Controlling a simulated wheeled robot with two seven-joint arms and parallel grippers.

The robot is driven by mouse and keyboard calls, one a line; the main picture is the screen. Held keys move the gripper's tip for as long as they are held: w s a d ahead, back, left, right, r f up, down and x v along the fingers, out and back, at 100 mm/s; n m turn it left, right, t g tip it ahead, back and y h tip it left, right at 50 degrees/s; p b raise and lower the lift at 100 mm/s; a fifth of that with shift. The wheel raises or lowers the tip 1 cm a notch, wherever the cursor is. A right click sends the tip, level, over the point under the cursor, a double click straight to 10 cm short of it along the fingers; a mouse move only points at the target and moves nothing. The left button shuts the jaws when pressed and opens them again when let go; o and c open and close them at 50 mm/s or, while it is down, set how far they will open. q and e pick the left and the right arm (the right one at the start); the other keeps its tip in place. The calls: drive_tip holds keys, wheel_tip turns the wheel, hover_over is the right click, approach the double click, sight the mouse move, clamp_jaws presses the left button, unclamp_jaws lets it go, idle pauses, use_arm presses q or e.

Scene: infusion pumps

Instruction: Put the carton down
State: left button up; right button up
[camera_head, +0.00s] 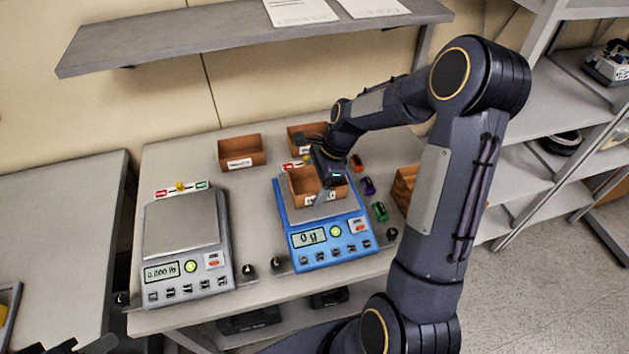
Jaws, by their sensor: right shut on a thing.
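A brown open-topped carton (301,187) is at the blue scale (330,244), over its plate. My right gripper (326,184) is shut on the carton's wall from above and hides part of it. The blue scale's display reads 0 g. I cannot tell whether the carton touches the plate. A dark shape at the bottom left edge may be part of my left gripper (88,346); its fingers cannot be made out.
A grey scale (182,240) stands to the left. Other cartons sit at the back (241,153), behind the blue scale (303,136) and to its right (404,187). Small red, purple and green items (380,211) lie right of the blue scale. A shelf (230,38) overhangs the back.

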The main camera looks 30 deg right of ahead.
drive_tip(key=o, duration=0.9)
drive_tip(key=shift+f, duration=0.1)
drive_tip(key=shift+o, duration=0.2)
drive_tip(key=w+v, duration=0.1)
drive_tip(key=v, duration=1)
drive_tip(key=s+a+r+n+t, duration=0.2)
drive_tip(key=s+a+r+n, duration=0.3)
drive_tip(key=s+r+n, duration=0.45)
drive_tip(key=s+a+f+n+t, duration=0.1)
drive_tip(key=s+a+f+n, duration=0.1)
drive_tip(key=s, duration=0.4)
drive_tip(key=s+a+f+n+t, duration=0.1)
drive_tip(key=s+a+f+n, duration=0.2)
drive_tip(key=s+n, duration=0.4)
drive_tip(key=shift+a+t+h+b, duration=0.3)
drive_tip(key=shift+a+b, duration=0.05)
drive_tip(key=shift+b, duration=0.1)
drive_tip(key=shift+n, duration=0.25)
